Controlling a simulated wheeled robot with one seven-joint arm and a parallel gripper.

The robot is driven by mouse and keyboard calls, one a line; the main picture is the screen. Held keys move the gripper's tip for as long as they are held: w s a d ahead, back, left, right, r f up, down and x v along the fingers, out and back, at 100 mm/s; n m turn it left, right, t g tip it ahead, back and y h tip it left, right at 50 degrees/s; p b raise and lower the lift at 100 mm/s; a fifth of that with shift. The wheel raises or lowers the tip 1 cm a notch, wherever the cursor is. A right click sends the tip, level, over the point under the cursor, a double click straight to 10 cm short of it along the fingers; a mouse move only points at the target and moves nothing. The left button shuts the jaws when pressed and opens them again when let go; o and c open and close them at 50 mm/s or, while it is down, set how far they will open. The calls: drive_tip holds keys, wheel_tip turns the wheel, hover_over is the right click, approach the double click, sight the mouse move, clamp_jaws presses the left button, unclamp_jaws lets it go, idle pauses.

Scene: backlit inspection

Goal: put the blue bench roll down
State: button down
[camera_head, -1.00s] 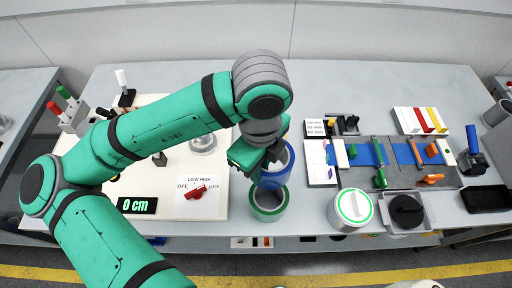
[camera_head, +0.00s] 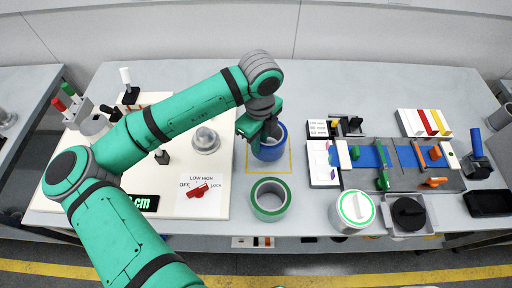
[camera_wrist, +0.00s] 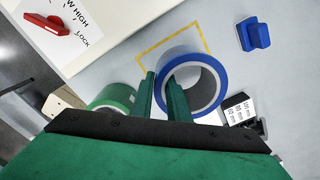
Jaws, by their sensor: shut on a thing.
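The blue bench roll (camera_head: 279,148) is an upright open ring in the middle of the bench. It lies within or over the back part of a yellow square outline (camera_head: 290,165). My gripper (camera_head: 262,136) comes from the upper left and is shut on the roll's near wall. In the wrist view the fingers (camera_wrist: 162,85) straddle the blue roll's rim (camera_wrist: 215,77), and part of the yellow outline (camera_wrist: 172,38) shows beyond it. I cannot tell whether its underside touches the bench. The arm hides part of its left side.
A green roll (camera_head: 286,199) stands just in front of the outline. A white board with a red switch (camera_head: 198,191) is to the left. A labelled block (camera_head: 322,168) and a grey fixture (camera_head: 400,178) are to the right. A green-rimmed can (camera_head: 349,220) stands near the front edge.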

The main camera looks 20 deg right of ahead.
wheel_tip(320, 180, down, 3)
drive_tip(key=shift+d+f, duration=0.1)
drive_tip(key=shift+d, duration=0.2)
drive_tip(key=shift+a+f, duration=0.1)
drive_tip(key=shift+f, duration=0.1)
drive_tip(key=c, duration=1.7)
unclamp_jaws()
